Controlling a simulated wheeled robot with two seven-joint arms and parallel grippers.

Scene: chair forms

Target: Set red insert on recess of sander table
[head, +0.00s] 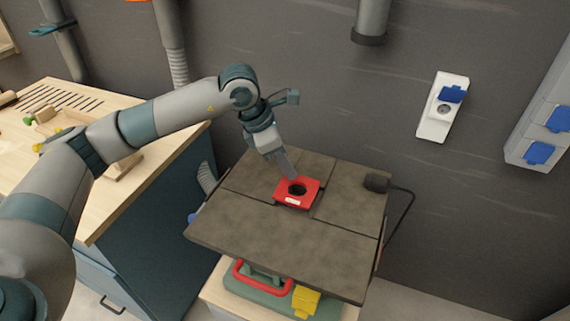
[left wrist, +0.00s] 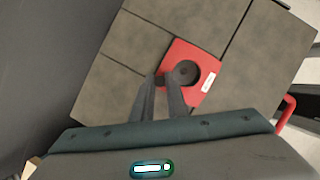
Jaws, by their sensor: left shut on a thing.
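The red insert (head: 308,187) is a flat red square with a dark round hole and a small white label. It is at the middle of the brown sander table (head: 250,231) in the head view, over the grooves between the table's panels. It also shows in the left wrist view (left wrist: 205,91). My left gripper (head: 291,176) is shut on the insert's edge, with both fingertips (left wrist: 169,79) at its rim. Whether the insert rests on the table or hangs just above it I cannot tell. The recess is not visible. My right gripper is not in view.
A dark knob with a cable (head: 376,183) sits at the table's right edge. A wooden workbench (head: 150,160) with loose items stands at the left. A yellow block (head: 305,301) and a red handle are below the table. A grey wall is close behind.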

